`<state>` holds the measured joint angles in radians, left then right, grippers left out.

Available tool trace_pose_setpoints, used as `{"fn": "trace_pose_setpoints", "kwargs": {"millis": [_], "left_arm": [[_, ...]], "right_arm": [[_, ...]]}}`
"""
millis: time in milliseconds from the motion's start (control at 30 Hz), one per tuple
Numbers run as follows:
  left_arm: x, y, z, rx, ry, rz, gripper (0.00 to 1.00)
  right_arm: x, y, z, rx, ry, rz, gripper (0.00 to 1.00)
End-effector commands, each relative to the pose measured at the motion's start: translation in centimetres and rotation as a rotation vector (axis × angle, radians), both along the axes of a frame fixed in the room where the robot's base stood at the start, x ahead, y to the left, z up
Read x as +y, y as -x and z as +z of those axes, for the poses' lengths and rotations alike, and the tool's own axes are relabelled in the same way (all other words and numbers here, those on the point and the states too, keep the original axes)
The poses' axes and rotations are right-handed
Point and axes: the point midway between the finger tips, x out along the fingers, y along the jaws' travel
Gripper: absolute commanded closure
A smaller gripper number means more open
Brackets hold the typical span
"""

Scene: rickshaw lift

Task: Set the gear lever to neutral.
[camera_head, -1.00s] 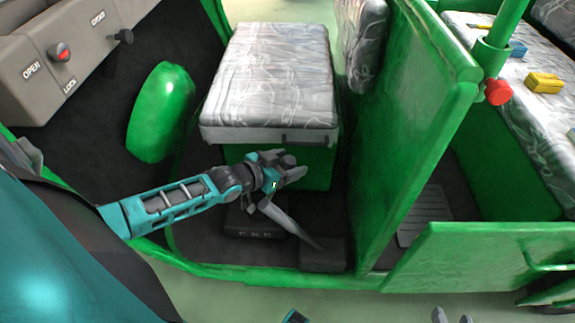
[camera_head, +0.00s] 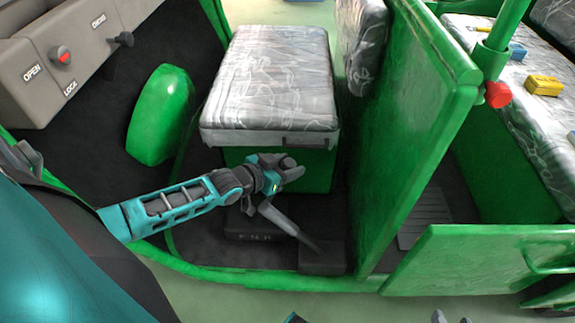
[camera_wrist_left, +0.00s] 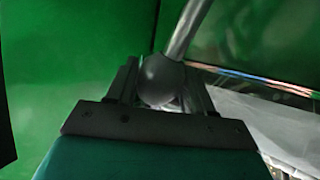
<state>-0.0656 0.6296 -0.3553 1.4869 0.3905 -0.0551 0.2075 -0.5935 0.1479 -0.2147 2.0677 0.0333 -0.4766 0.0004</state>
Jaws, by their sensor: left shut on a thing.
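The gear lever's dark base box (camera_head: 255,230), with small letters on its face, sits on the floor in front of the green seat box. My left gripper (camera_head: 288,168) is above it, level with the seat box front. In the left wrist view the lever's round grey knob (camera_wrist_left: 160,80) sits between my left gripper's fingers (camera_wrist_left: 160,92), which are shut on it. A metal shaft (camera_wrist_left: 186,30) runs up from the knob in that view. The lever's exact slot is hidden. My right gripper's fingertips (camera_head: 452,318) show apart at the bottom edge, empty.
A grey lever (camera_head: 285,222) slants down to a second dark box (camera_head: 322,257), close to the gear base. The padded seat (camera_head: 272,80) is just behind. A green partition (camera_head: 415,130) stands to the right, and the dashboard (camera_head: 75,45) at upper left.

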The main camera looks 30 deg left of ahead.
Motion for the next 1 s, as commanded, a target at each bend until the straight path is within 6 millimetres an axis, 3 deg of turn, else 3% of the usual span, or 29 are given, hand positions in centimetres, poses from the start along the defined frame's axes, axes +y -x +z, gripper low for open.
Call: {"fn": "trace_pose_setpoints", "kwargs": {"millis": [267,700,1000], "left_arm": [[0.9,0.7,0.1,-0.017,0.027,-0.003,1.0],[7.6,4.8,1.2,-0.152,0.257,0.002,1.0],[8.6,5.5,1.6,-0.178,0.304,0.0,1.0]], "right_arm": [[0.0,0.0,-0.1,0.0,0.002,0.001,0.57],[-0.1,0.0,-2.1,0.0,0.006,0.005,0.57],[-0.1,0.0,-2.2,0.001,0.006,0.005,0.57]]}}
